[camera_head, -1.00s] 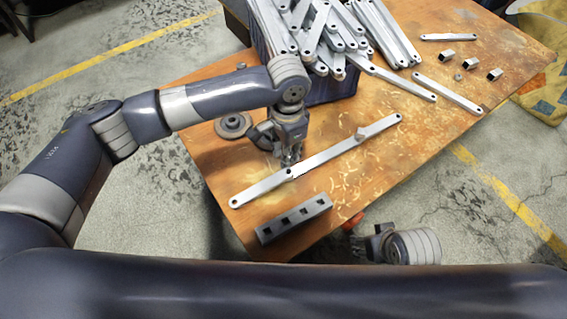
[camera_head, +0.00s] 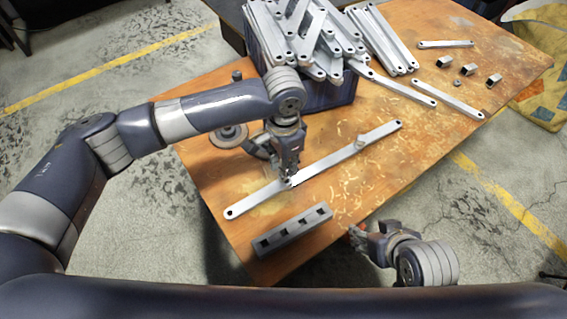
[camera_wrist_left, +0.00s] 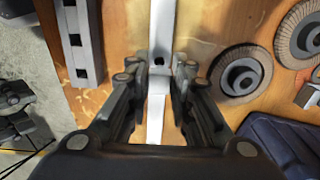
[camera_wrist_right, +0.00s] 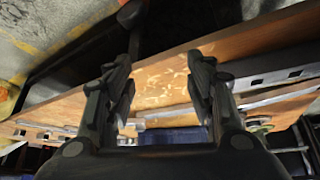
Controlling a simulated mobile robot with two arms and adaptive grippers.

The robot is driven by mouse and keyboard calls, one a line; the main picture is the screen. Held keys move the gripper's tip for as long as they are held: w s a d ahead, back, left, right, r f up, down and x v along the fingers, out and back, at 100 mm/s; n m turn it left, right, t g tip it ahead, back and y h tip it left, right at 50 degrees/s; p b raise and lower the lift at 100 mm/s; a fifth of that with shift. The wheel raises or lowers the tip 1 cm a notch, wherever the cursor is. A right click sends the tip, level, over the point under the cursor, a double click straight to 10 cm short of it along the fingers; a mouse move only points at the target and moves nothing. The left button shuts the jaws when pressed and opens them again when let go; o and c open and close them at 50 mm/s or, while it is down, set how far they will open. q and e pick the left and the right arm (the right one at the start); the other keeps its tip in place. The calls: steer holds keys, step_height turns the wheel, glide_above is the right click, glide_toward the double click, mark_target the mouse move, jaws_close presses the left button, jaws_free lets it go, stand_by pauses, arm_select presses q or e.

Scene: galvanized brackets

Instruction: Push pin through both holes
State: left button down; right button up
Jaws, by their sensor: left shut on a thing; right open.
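Two long galvanized bars lie in one line on the wooden table, the near bar (camera_head: 253,199) and the far bar (camera_head: 335,156). Their ends meet or overlap under my left gripper (camera_head: 289,180), which is shut on the bar there. In the left wrist view the fingers straddle the bar (camera_wrist_left: 161,25), and a dark hole shows at the joint between them. A small grey piece (camera_head: 361,141), perhaps a pin, is on the far bar. My right gripper (camera_head: 357,232) is open and empty beyond the table's near edge; its fingers also show apart in the right wrist view (camera_wrist_right: 160,68).
A grey block with square holes (camera_head: 292,231) lies near the front edge. A dark crate (camera_head: 325,92) heaped with bars stands behind. Grinding discs (camera_head: 229,135) lie left of my left gripper. Small square pieces (camera_head: 468,69) lie at right. The table's right front is clear.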

arm_select(q)
steer(key=shift+f, duration=0.2)
steer(key=shift+f+b, duration=0.2)
steer(key=shift+b, duration=0.35)
arm_select(e)
steer(key=shift+w+a+r+t+y, duration=0.15)
steer(key=shift+w+a+r+t, duration=0.25)
steer(key=shift+w, duration=0.5)
steer(key=shift+w+a+r+t+y, duration=0.1)
steer(key=shift+w+a+r+t, duration=0.1)
steer(key=shift+w+r+t, duration=0.55)
steer(key=shift+w+a+r+t+y, duration=0.2)
steer(key=shift+w+a+t, duration=0.15)
steer(key=shift+w, duration=0.7)
arm_select(q)
steer(key=shift+f+b, duration=0.25)
steer(key=shift+b, duration=0.05)
steer(key=shift+f, duration=0.1)
arm_select(e)
steer(key=shift+w+a+r+t+y, duration=0.1)
steer(key=shift+w+a+r+t, duration=0.15)
steer(key=shift+w+r+t, duration=0.35)
steer(key=shift+w+a+r+t+y, duration=0.15)
steer(key=shift+w+a+r+t, duration=0.2)
steer(key=shift+w+r, duration=0.4)
steer(key=shift+w+a+r+t+y, duration=0.1)
steer(key=shift+w+a+r+t, duration=0.05)
steer(key=shift+w+r+t, duration=0.45)
steer(key=shift+r, duration=0.1)
